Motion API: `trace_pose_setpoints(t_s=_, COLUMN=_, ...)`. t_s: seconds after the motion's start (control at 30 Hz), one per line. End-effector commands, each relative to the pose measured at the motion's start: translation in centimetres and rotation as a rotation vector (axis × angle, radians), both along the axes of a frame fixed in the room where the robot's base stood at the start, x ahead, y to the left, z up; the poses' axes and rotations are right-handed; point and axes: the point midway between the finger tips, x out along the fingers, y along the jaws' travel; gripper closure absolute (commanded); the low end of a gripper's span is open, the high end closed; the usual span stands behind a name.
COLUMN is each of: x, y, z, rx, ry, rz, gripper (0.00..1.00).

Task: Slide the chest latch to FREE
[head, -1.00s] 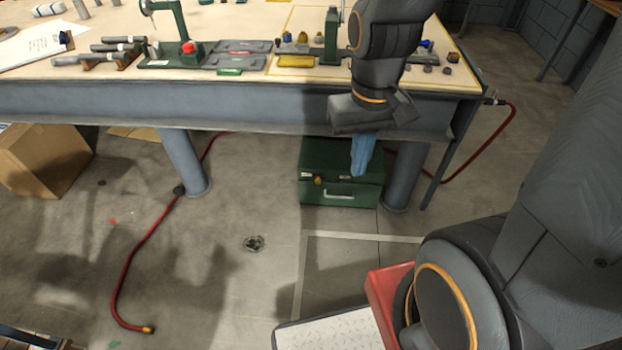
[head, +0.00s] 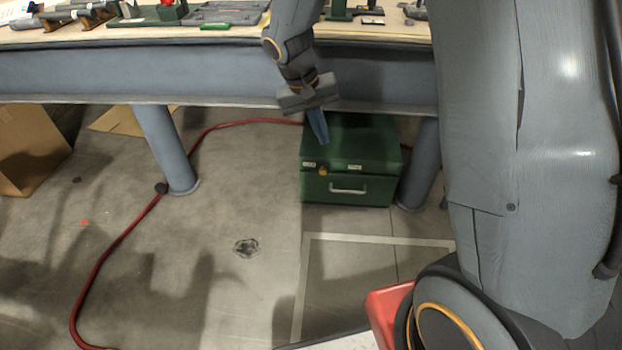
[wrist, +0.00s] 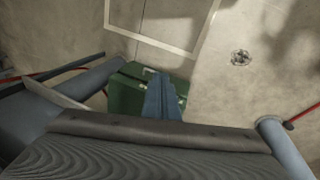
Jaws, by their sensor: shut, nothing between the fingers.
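A green chest (head: 350,160) stands on the floor under the workbench, with a pale handle (head: 348,189) on its front. Its latch shows as a small orange-yellow knob (head: 322,170) at the front top edge, between two small pale labels. My gripper (head: 322,138) is shut and empty, its blue fingers pointing down above the left part of the lid, behind the knob in the picture. I cannot tell whether they touch the lid. In the wrist view the shut fingers (wrist: 160,98) cover the middle of the chest (wrist: 124,95), and the knob is hidden.
Bench legs (head: 165,150) stand on both sides of the chest. A red hose (head: 110,243) lies on the floor at left, and a cardboard box (head: 30,150) stands far left.

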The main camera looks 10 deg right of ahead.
Motion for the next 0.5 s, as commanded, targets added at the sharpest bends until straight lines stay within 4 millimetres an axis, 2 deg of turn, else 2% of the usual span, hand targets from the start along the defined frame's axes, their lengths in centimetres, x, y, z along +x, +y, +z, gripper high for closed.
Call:
trace_pose_setpoints(t_s=0.03, x=1.8, y=0.5, z=-2.9, rx=-0.018, ry=-0.01, rz=-0.006, gripper=1.0)
trace_pose_setpoints(t_s=0.5, x=15.1, y=4.2, z=-18.3, rx=-0.172, ry=-0.175, rz=-0.095, gripper=1.0)
